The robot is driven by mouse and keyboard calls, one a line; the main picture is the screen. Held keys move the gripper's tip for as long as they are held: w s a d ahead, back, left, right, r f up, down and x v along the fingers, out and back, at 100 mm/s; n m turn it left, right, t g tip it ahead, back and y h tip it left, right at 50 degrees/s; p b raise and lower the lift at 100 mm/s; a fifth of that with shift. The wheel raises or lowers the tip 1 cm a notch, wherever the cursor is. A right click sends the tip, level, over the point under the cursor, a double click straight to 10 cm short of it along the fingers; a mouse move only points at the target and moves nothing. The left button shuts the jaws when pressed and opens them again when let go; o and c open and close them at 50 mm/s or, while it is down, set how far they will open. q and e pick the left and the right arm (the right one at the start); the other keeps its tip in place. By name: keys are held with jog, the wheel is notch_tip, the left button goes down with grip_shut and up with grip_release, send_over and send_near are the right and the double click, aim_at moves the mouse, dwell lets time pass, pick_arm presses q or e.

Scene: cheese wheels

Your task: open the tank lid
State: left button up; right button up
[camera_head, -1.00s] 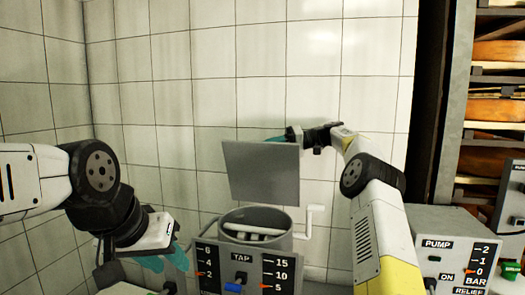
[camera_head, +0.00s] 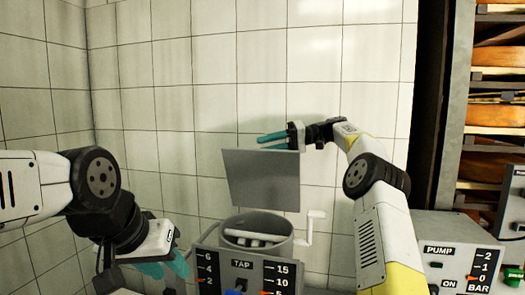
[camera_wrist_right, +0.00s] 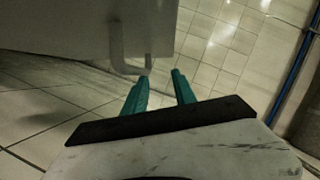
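The grey square tank lid (camera_head: 262,181) stands raised, nearly upright, at the back of the round grey tank (camera_head: 258,222). The tank mouth is uncovered, with a pale bar-like part inside. My right gripper (camera_head: 268,139) is just above the lid's top edge, its teal fingers apart and pointing left. In the right wrist view my right gripper (camera_wrist_right: 162,76) is open and empty, close to a bent grey handle (camera_wrist_right: 118,50) beside a grey panel, likely the lid. My left gripper (camera_head: 165,268) hangs low to the left of the tank, its fingers apart and empty.
A control panel marked TAP (camera_head: 241,270) stands in front of the tank, and a white crank (camera_head: 308,228) juts from its right side. A PUMP box (camera_head: 455,255) is at the lower right, below a rack of cheese wheels (camera_head: 497,116). A tiled wall is close behind.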

jog(key=shift+s, duration=0.75)
jog(key=s+a+r, duration=0.1)
jog(key=s, duration=1.2)
jog(key=shift+a, duration=0.2)
jog(key=shift+r, duration=0.1)
jog(key=shift+c, duration=0.3)
